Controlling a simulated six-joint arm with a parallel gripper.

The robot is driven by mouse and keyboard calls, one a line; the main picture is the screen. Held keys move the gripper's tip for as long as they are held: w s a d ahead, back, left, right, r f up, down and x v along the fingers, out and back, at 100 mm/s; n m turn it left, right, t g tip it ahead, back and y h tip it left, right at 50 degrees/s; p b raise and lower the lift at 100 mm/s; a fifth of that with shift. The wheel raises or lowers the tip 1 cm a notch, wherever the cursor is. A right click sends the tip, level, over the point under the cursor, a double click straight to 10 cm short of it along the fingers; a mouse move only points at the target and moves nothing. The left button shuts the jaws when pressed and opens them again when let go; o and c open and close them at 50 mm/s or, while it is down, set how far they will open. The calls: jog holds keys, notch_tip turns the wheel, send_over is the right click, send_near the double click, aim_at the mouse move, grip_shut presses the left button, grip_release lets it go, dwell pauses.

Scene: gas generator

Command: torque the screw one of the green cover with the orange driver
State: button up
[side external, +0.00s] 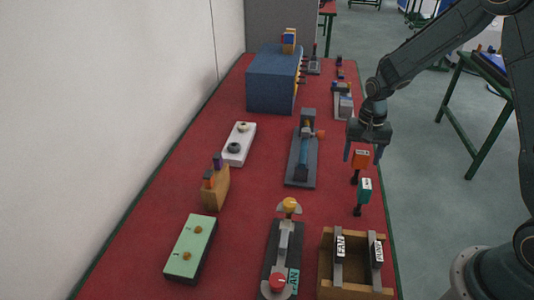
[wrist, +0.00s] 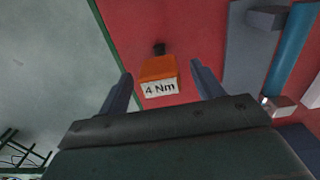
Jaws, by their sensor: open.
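The orange driver (side external: 361,160) stands near the right edge of the red table, its dark shaft pointing down. In the wrist view its orange block (wrist: 158,76) is labelled "4 Nm" and lies between my two fingers, with a visible gap on each side. My gripper (side external: 362,155) is open and points down over the orange driver; its fingers also show in the wrist view (wrist: 160,88). The green cover (side external: 190,250) lies at the front left of the table, with two brass-coloured screws (side external: 187,255) on top. The label beside each screw is too small to read surely.
A teal driver (side external: 364,190) stands just in front of the orange one. A wooden box (side external: 327,270) with labelled parts and a red-knobbed fixture (side external: 277,282) are nearer the front. A grey fixture with a blue cylinder (side external: 302,160) stands left of my gripper.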

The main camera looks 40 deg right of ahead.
jog(key=c, duration=1.1)
jog(key=shift+o, duration=0.2)
jog(key=shift+r, duration=3.8)
jog(key=shift+r, duration=0.1)
